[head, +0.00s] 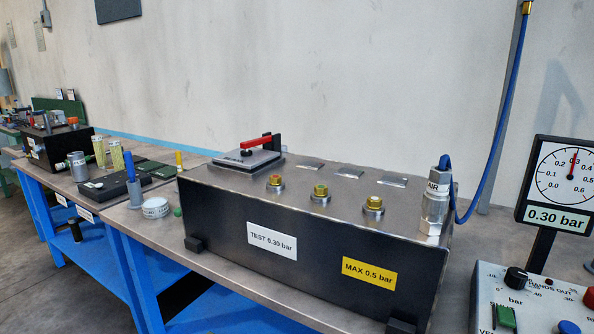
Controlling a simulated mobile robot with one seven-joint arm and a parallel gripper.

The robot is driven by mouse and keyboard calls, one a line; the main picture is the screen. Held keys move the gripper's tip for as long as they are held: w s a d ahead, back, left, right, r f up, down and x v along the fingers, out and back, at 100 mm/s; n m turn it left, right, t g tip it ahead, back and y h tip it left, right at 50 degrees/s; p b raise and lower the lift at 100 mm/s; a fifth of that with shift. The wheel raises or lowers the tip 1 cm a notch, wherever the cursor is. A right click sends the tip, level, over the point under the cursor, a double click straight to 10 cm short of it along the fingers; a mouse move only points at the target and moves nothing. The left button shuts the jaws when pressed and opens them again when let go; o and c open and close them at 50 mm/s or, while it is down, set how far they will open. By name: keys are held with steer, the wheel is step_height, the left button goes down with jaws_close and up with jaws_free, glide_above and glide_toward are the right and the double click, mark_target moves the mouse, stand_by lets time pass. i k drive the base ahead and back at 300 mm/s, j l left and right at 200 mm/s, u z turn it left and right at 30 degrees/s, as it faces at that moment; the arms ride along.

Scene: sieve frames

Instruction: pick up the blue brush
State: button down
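A slim upright object with a dark blue upper part (129,163) stands in a small blue-grey holder (135,193) on the bench at left of centre. It may be the blue brush, but it is too small to tell for sure. Its lower end is hidden in the holder. My gripper is not in view.
A large dark test box (225,225) with brass fittings and a red-handled clamp (262,143) fills the middle of the bench. A round white-labelled tin (155,208) and a green ball (177,212) lie near the holder. A gauge (565,175) and blue hose (505,110) stand right.

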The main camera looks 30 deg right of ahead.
mark_target(127, 155)
steer(key=z, duration=0.35)
steer(key=i+j+z, duration=0.5)
steer(key=j+z, duration=0.2)
steer(key=i+j, duration=0.15)
steer(key=j, duration=0.25)
steer(key=i+j+z, duration=0.15)
steer(key=j, duration=0.25)
steer(key=i+j, duration=0.15)
steer(key=j, duration=0.25)
steer(key=i+j+z, duration=0.15)
steer(key=j, duration=0.3)
steer(key=i+j, duration=0.1)
steer(key=j, duration=0.3)
